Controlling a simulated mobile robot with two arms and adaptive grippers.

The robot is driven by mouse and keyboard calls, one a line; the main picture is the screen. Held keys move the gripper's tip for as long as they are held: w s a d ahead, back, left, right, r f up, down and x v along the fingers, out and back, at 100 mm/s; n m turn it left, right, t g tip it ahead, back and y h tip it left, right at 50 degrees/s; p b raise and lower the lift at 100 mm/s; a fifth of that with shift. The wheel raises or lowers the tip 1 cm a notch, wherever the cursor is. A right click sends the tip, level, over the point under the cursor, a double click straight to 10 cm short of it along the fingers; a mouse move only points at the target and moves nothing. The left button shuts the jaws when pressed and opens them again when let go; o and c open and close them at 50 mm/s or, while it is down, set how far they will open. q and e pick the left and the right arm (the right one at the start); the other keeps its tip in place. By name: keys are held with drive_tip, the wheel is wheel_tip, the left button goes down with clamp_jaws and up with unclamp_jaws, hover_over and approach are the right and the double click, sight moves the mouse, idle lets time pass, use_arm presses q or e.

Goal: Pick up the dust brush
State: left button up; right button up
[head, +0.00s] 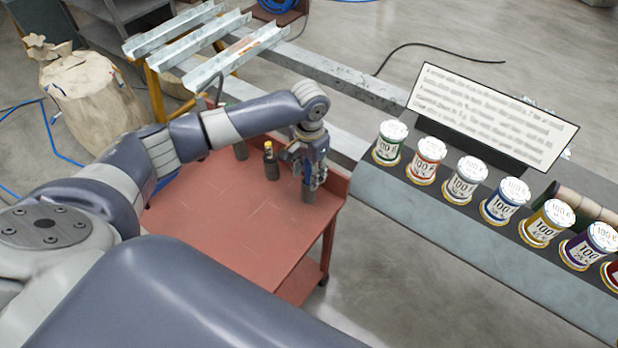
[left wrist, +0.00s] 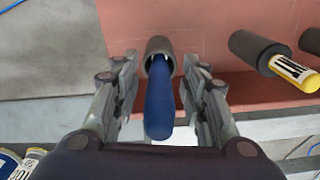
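A blue handle (left wrist: 160,100), which I take to be the dust brush, stands in a dark cylindrical holder (left wrist: 160,48) in the left wrist view. Its lower end is hidden inside the holder. My left gripper (left wrist: 165,75) has its two fingers apart, one on each side of the handle, with narrow gaps visible. In the head view my left gripper (head: 309,172) is over the same holder (head: 308,193), near the right end of the red table, and mostly hides the brush. My right gripper is not in view.
The red table (head: 225,225) also bears a holder with a yellow labelled item (head: 270,163) and another dark holder (head: 240,150). A grey bench with several labelled spools (head: 465,180) and a text board (head: 490,115) stands to the right. The table's front is clear.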

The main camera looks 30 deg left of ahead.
use_arm(q)
clamp_jaws()
